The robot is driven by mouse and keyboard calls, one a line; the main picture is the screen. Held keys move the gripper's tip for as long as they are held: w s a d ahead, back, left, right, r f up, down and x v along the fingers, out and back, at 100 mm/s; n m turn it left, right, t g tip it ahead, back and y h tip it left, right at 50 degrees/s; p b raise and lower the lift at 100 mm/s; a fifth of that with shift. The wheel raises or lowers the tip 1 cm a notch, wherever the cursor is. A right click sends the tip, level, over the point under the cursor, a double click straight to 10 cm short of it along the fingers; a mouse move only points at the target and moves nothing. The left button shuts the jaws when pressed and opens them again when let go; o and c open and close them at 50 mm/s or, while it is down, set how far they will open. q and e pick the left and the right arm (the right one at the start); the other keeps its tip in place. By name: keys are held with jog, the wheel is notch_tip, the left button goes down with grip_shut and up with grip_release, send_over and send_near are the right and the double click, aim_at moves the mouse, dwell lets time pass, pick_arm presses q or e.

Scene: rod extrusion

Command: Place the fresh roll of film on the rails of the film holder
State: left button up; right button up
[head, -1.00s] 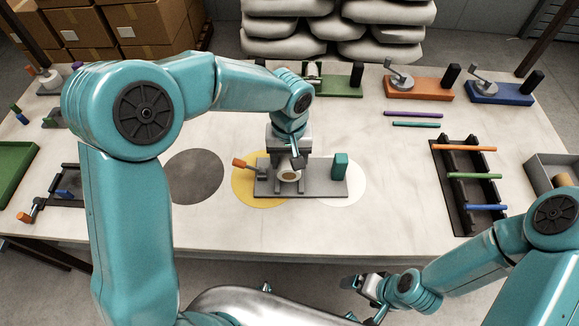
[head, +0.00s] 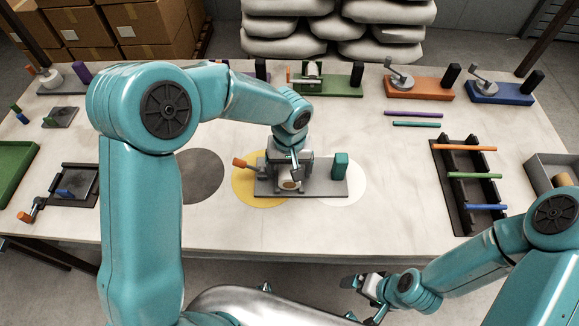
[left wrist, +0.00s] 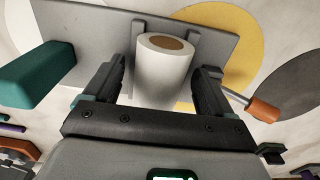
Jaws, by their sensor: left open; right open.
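The film holder (head: 325,178) is a grey base with an orange handle and a green block, at the table's middle. The white film roll (left wrist: 163,72) with its brown core stands at the holder's upright rails (left wrist: 138,42) in the left wrist view. In the head view the roll (head: 289,184) is partly hidden by my left gripper (head: 291,168). In the left wrist view my left gripper (left wrist: 160,82) is open, one finger on each side of the roll. The contact under the roll is hidden. My right gripper (head: 358,282) is open and empty at the front, off the table edge.
A black rack (head: 464,190) with coloured rods is to the right, and a grey bin (head: 545,172) holding a brown roll is beside it. Dark (head: 200,176), yellow (head: 244,190) and white (head: 355,190) discs mark the table. Colour-based fixtures line the back.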

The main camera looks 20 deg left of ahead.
aim_at(290, 167)
pick_arm(q)
notch_tip(290, 167, up, 12)
dwell(0.4)
dwell(0.3)
